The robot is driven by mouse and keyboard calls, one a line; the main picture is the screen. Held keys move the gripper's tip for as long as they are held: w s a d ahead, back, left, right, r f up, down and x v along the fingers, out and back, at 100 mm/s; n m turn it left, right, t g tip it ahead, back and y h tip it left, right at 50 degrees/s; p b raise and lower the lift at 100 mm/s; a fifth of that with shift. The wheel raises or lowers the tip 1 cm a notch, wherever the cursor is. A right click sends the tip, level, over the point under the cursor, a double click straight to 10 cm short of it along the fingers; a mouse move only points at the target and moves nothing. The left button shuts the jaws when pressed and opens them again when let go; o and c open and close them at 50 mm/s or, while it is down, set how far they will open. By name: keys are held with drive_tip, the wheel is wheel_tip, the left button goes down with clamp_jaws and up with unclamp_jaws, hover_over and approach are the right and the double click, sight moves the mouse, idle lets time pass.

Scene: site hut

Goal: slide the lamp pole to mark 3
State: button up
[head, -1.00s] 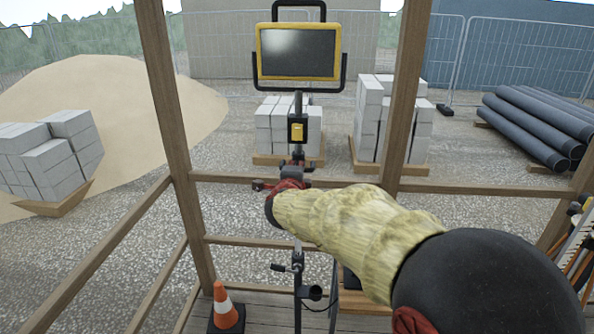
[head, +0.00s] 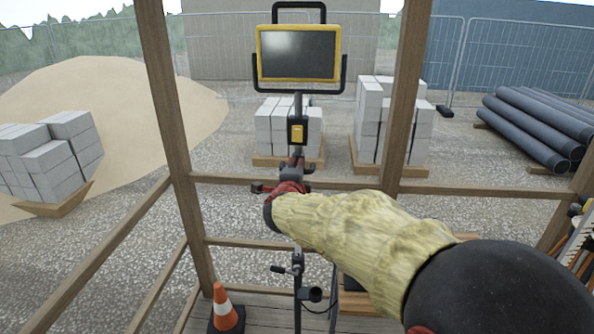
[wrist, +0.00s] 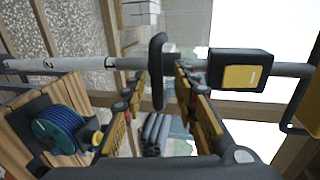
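The lamp (head: 298,54) has a yellow frame and sits upright in a black bracket on top of the grey lamp pole (head: 298,105). A black and yellow box (head: 297,131) is fixed on the pole below it, also in the wrist view (wrist: 239,72). My gripper (head: 288,185) is at the pole below this box. In the wrist view the pole (wrist: 80,63) runs sideways, with small dark bands on its left part. My gripper's fingers (wrist: 162,78) stand apart on either side of a black flange (wrist: 157,60) on the pole. Contact is unclear.
Wooden posts (head: 168,110) and rails (head: 500,188) surround the pole. An orange cone (head: 222,305) stands at lower left. A blue reel (wrist: 60,130) sits on a wooden surface in the wrist view. Block stacks (head: 290,130) and dark pipes (head: 535,125) lie outside.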

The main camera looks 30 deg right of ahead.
drive_tip(key=v, duration=1.1)
drive_tip(key=shift+w, duration=0.1)
drive_tip(key=s+a+f+n+g+y, duration=0.1)
drive_tip(key=s+a+f+n+y, duration=0.1)
drive_tip(key=a+f+n+y, duration=0.5)
drive_tip(key=s+a+f+n+g+y, duration=0.15)
drive_tip(key=a+n+y, duration=0.25)
drive_tip(key=a+n, duration=0.55)
drive_tip(key=s+a+f+n+g+b, duration=0.2)
drive_tip(key=s+a+f+n+g, duration=0.15)
drive_tip(key=s+f, duration=0.4)
drive_tip(key=s+d+f+n+h+b, duration=0.1)
drive_tip(key=s+d+f+n+b, duration=0.1)
drive_tip(key=s, duration=0.6)
drive_tip(key=s+d+f+n+g+h+b, duration=0.1)
drive_tip(key=s+d+f+n+b, duration=0.1)
drive_tip(key=s+d, duration=0.3)
drive_tip(key=s+b, duration=0.1)
drive_tip(key=s, duration=0.3)
drive_tip(key=shift+d+n, duration=0.15)
drive_tip(key=shift+n, duration=0.25)
